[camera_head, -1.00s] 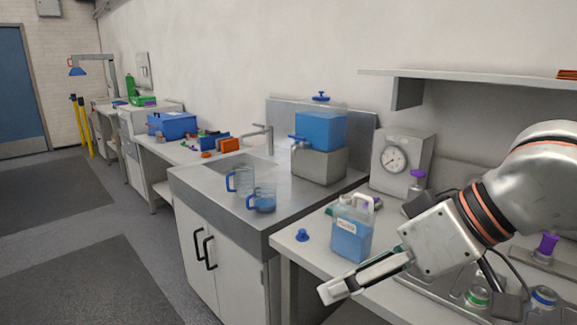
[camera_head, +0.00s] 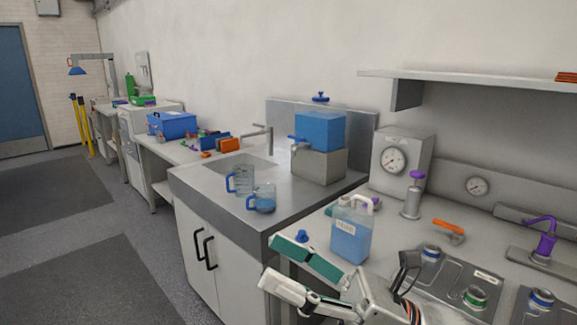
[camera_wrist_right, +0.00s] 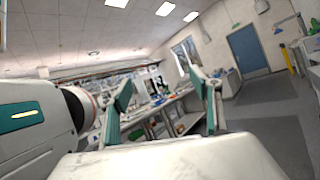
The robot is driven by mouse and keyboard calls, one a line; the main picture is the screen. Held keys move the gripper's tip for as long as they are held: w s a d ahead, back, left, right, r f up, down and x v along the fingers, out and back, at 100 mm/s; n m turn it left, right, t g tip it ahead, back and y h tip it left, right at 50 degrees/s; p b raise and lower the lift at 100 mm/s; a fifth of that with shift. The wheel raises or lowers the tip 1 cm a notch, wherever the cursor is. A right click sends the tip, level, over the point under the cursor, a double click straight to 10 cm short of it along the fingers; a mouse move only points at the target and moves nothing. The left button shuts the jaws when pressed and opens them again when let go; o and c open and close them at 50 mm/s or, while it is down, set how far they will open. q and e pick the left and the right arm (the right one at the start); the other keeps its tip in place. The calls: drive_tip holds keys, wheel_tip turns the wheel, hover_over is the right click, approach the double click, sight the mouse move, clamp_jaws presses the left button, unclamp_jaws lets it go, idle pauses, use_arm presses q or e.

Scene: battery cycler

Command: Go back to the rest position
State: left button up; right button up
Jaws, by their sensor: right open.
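My right gripper (camera_head: 270,262) is low in the head view, in front of the bench's front edge. Its teal-padded fingers are spread apart and point left, with nothing between them. The right wrist view also shows the two fingers of the gripper (camera_wrist_right: 160,88) apart, with the room beyond them. A jug of blue liquid (camera_head: 350,232) stands upright on the bench just behind the gripper. My left gripper is in neither view.
The bench (camera_head: 385,262) carries a purple-topped dispenser (camera_head: 412,195), an orange-handled item (camera_head: 449,229) and a metal tray with capped containers. Two measuring jugs stand beside the sink (camera_head: 245,165). The floor (camera_head: 150,225) at the left is clear.

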drive_tip(key=w+d+f+m+t+h, duration=0.35)
drive_tip(key=f+m+t, duration=0.25)
drive_tip(key=m, duration=0.4)
drive_tip(key=w+d+f+m+t+h, duration=0.35)
drive_tip(key=f+m+t, duration=0.2)
drive_tip(key=m, duration=0.45)
drive_tip(key=d+f+m+t+h, duration=0.1)
drive_tip(key=d+f+m+h, duration=0.25)
drive_tip(key=f+m, duration=0.35)
drive_tip(key=d+f+m+t+h, duration=0.1)
drive_tip(key=d+f+m+h, duration=0.25)
drive_tip(key=f+m, duration=0.4)
drive_tip(key=s+d+f+m+g+h, duration=0.3)
drive_tip(key=s+f+m, duration=0.2)
drive_tip(key=f, duration=0.8)
drive_tip(key=s+d+f+m+g+h, duration=0.3)
drive_tip(key=s+f+m, duration=0.3)
drive_tip(key=s+f, duration=0.5)
wheel_tip(320, 180, down, 2)
drive_tip(key=shift+d+f+g+h+p, duration=0.2)
drive_tip(key=shift+d+g+h+p, duration=0.1)
drive_tip(key=shift+d+g+p, duration=0.1)
